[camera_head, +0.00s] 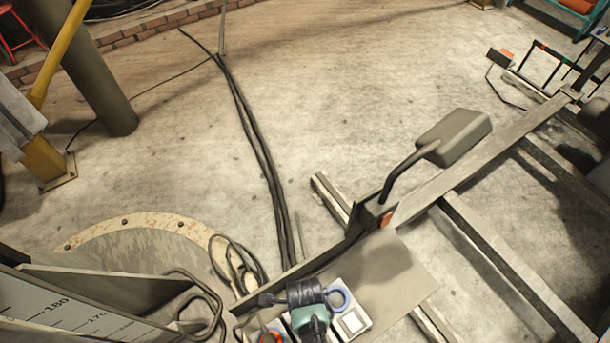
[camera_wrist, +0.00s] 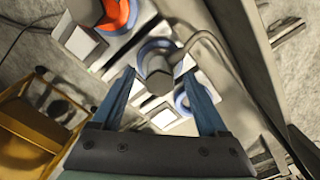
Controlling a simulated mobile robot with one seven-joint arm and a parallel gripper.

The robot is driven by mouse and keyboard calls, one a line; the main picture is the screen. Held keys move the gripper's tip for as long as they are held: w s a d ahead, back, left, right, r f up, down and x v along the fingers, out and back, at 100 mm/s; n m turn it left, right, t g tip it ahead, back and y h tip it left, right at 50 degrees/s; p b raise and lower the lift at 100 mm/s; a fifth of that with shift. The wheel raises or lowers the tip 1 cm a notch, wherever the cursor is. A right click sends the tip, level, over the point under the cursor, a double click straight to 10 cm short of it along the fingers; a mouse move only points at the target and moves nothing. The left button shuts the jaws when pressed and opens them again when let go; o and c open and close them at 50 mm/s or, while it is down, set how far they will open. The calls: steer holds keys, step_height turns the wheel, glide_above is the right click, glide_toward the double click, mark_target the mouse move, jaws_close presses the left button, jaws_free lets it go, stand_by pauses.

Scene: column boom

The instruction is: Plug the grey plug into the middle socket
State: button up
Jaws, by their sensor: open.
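The grey plug (camera_wrist: 158,76) shows in the wrist view, with a grey cable curving off to the right. It lies in front of the middle socket (camera_wrist: 150,47), whose blue ring shows around it. I cannot tell how deep it sits. My gripper (camera_wrist: 159,73) is open, with one blue finger on each side of the plug and a gap visible on both sides. An orange plug (camera_wrist: 117,12) is at the neighbouring socket at the upper left. The other neighbouring socket (camera_wrist: 181,103) has a blue ring and is partly hidden by the right finger. In the head view my gripper (camera_head: 307,298) hides the plug.
A grey metal beam (camera_head: 480,172) runs beside the sockets, with a grey box on a bent arm (camera_head: 455,137) rising from it. A flat plate (camera_head: 378,268) lies beside the socket row. Dark cables (camera_head: 255,150) cross the open concrete floor. A yellow frame (camera_wrist: 38,115) is at lower left.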

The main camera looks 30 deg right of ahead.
step_height(320, 180, up, 12)
steer(key=p, duration=0.1)
steer(key=shift+r, duration=0.25)
stand_by(0.5)
